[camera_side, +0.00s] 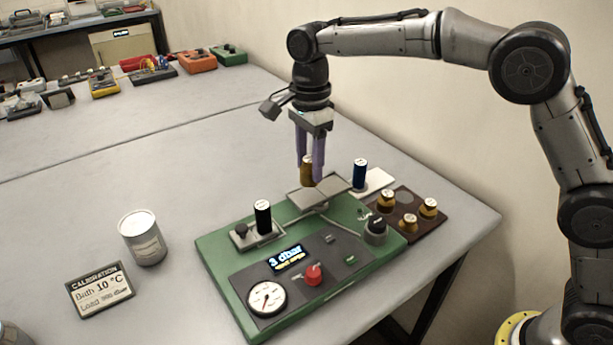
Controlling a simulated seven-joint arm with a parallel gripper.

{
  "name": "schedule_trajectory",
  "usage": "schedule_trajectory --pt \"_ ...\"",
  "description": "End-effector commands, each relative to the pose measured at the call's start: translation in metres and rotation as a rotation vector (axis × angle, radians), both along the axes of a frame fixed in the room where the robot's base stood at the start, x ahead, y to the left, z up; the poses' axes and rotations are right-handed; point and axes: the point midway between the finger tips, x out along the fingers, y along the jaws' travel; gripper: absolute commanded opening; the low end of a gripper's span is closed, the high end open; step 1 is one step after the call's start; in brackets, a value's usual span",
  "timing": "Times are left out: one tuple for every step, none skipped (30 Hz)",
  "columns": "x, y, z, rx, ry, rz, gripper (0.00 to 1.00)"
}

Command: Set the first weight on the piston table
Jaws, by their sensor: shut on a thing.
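My gripper (310,176) points down over the green apparatus and is shut on a brass weight (306,172). The fingers partly hide the weight. The piston table (330,190) is a flat grey plate above the back of the green apparatus (215,248). The held weight is upright at the plate's back edge as seen here; I cannot tell whether it touches the plate. Other brass weights (428,208) stand on a dark brown tray (430,228) to the right.
A blue cylinder (360,174) stands on a white pad behind the plate. A black cylinder (263,218) stands at the apparatus's left. The front panel has a display (287,259), red knob (313,274) and gauge (267,298). A can (143,238) and calibration sign (100,288) stand left.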

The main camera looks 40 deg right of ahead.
Motion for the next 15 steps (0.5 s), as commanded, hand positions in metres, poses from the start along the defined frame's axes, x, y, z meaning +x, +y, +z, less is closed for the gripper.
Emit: schedule_trajectory --pt "0.003 0.001 -0.003 0.001 -0.002 0.0 0.0" --pt "0.005 0.002 -0.006 0.0 -0.001 0.0 0.0" --pt "0.009 0.003 -0.011 0.0 0.0 0.0 0.0" --pt "0.008 0.003 -0.015 0.0 0.001 0.0 0.0" --pt "0.007 0.002 -0.02 0.0 0.001 0.0 0.0" --pt "0.007 0.002 -0.025 0.0 0.001 0.0 0.0" --pt "0.007 0.002 -0.029 0.0 0.001 0.0 0.0" --pt "0.007 0.002 -0.032 0.0 0.0 0.0 0.0" --pt "0.007 0.002 -0.035 0.0 0.0 0.0 0.0" --pt "0.007 0.003 -0.037 0.001 -0.001 0.0 0.0" --pt "0.008 0.003 -0.038 0.001 -0.002 0.0 0.0" --pt "0.008 0.003 -0.039 0.001 -0.003 0.0 0.0" --pt "0.008 0.003 -0.039 0.001 -0.003 0.0 0.0" --pt "0.008 0.003 -0.039 0.001 -0.003 0.0 0.0" --pt "0.008 0.003 -0.039 0.001 -0.003 0.0 0.0"
